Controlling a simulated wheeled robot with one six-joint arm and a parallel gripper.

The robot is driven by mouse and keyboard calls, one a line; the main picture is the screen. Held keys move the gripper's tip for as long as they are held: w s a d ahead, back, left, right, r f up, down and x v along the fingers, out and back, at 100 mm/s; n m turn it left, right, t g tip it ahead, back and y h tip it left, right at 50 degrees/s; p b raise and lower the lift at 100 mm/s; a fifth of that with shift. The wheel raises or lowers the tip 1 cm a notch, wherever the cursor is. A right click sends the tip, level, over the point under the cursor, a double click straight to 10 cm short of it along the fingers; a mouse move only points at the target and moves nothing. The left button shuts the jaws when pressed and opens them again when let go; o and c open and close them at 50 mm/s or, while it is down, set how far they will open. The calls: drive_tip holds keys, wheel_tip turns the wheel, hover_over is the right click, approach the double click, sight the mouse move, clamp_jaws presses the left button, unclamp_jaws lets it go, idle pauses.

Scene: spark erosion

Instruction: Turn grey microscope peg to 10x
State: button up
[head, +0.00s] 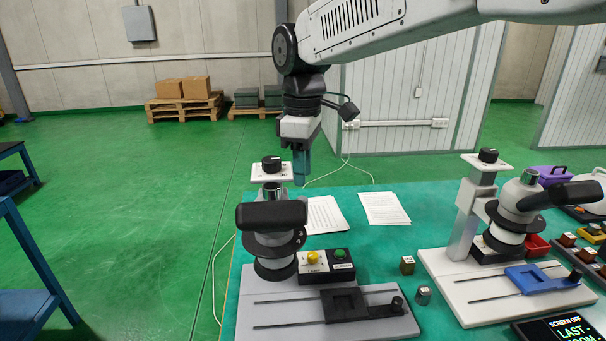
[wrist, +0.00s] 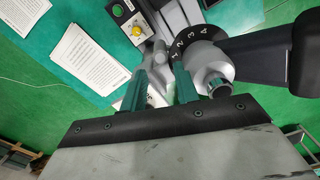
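The grey microscope (head: 275,262) stands at the front left of the green table, with a grey base (head: 275,312) and a black stage. On its column top is a white plate (head: 258,174) with a black peg (head: 271,164). My gripper (head: 300,180) points down just right of this plate, apparently clear of the peg. In the wrist view, its teal fingers (wrist: 161,82) are apart. A pale surface shows between them, but I cannot make out the peg or its marks there. The numbered black disc (wrist: 190,42) lies beyond the fingers.
A control box (head: 325,264) with yellow and green buttons sits beside the grey microscope. A white microscope (head: 465,215) with a blue stage (head: 540,280) stands at right. Two paper sheets (head: 384,208) lie behind. Small blocks lie between the microscopes.

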drive_tip(key=c, duration=0.3)
drive_tip(key=shift+w+d+r, duration=0.25)
drive_tip(key=shift+d+r, duration=0.35)
drive_tip(key=shift+d, duration=0.05)
clamp_jaws()
drive_tip(key=s+d+r+m+t+y, duration=0.25)
drive_tip(key=s+d, duration=0.35)
drive_tip(key=d, duration=0.3)
drive_tip(key=w+a+f+m+y, duration=0.1)
drive_tip(key=w+a+f, duration=0.2)
drive_tip(key=a+f, duration=0.4)
drive_tip(key=shift+d+x, duration=0.3)
drive_tip(key=shift+x, duration=1.2)
drive_tip(key=shift+w, duration=0.15)
